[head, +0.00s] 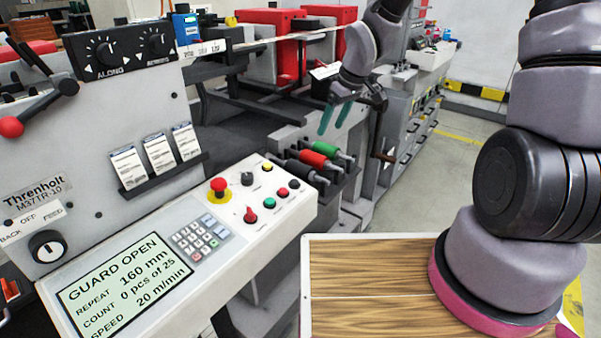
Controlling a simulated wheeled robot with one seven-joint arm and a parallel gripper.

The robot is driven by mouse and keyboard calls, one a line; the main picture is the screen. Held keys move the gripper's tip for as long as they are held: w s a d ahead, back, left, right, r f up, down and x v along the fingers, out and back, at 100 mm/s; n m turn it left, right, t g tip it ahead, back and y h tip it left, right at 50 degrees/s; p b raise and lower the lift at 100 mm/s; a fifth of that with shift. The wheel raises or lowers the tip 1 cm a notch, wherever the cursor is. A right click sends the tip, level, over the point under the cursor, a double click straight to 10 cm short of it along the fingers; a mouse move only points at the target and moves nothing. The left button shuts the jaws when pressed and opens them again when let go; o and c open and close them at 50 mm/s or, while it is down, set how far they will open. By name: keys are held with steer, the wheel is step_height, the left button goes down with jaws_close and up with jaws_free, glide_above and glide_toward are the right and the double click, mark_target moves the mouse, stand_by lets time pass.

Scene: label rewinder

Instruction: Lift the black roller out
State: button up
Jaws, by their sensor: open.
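The black roller (302,171) lies in a rack on the machine's side, nearest to me in a row of three. A red roller (315,158) and a green roller (326,149) lie beyond it. My gripper (332,128), with teal fingers, is open and empty. In the head view it appears above the row, closer to the green and red rollers than to the black one. Its exact height and depth over them cannot be told from this one view. Part of the black roller's far side is hidden by the rack and the red roller.
The control panel (185,245) with its buttons and a screen reading GUARD OPEN is at the left front. A wooden-topped surface (370,285) is at the lower right. Open floor (440,180) shows beyond.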

steer(key=n+y, duration=0.1)
steer(key=n, duration=0.1)
glide_toward(302, 164)
steer(key=shift+w+g, duration=0.3)
steer(key=shift+w, duration=0.05)
steer(key=x, duration=0.4)
steer(key=shift+a+f, duration=0.2)
steer(key=shift+f, duration=0.15)
steer(key=shift+x, duration=2.8)
steer(key=shift+s+d, duration=0.1)
jaws_close()
